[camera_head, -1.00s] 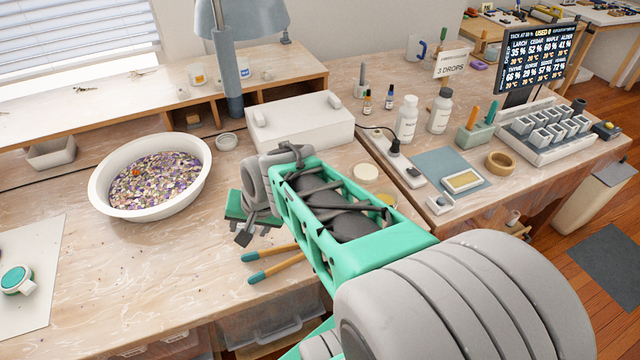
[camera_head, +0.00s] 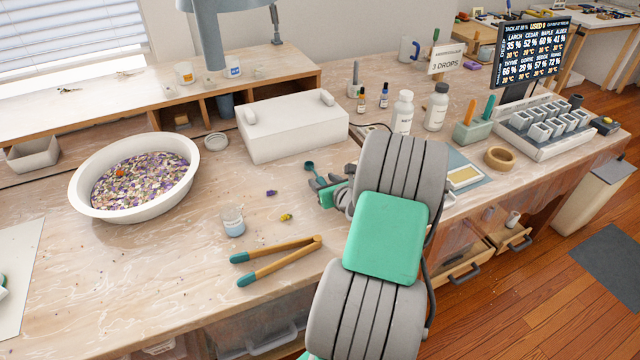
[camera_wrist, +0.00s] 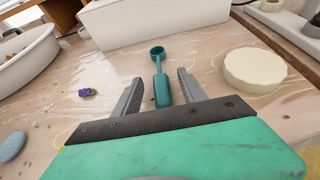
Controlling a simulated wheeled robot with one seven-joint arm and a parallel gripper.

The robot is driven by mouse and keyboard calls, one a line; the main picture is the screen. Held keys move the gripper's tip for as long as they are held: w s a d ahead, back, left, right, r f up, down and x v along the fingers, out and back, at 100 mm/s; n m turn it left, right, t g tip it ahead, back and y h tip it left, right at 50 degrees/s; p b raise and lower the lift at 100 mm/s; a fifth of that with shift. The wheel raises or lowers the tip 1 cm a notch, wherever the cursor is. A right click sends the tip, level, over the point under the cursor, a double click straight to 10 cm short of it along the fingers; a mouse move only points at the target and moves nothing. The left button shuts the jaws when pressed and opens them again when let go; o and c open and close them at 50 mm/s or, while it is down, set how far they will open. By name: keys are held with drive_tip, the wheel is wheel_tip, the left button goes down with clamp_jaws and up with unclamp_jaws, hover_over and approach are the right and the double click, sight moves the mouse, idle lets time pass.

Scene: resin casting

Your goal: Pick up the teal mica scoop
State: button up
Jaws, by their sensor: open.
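The teal mica scoop (camera_head: 310,169) lies on the bench in front of the white lidded box. In the wrist view the scoop (camera_wrist: 161,88) has its round bowl pointing away and its handle toward me. My gripper (camera_wrist: 157,91) is open, with one finger on each side of the handle and a gap on both sides. In the head view my gripper (camera_head: 326,184) is low over the bench at the scoop, and my wrist hides part of it.
A white box (camera_head: 292,128) stands just behind the scoop. A cream disc (camera_wrist: 254,70) lies to its right.

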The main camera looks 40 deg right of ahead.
drive_tip(key=shift+w+d+f, duration=0.15)
drive_tip(key=shift+w, duration=0.3)
drive_tip(key=shift+c, duration=0.4)
clamp_jaws()
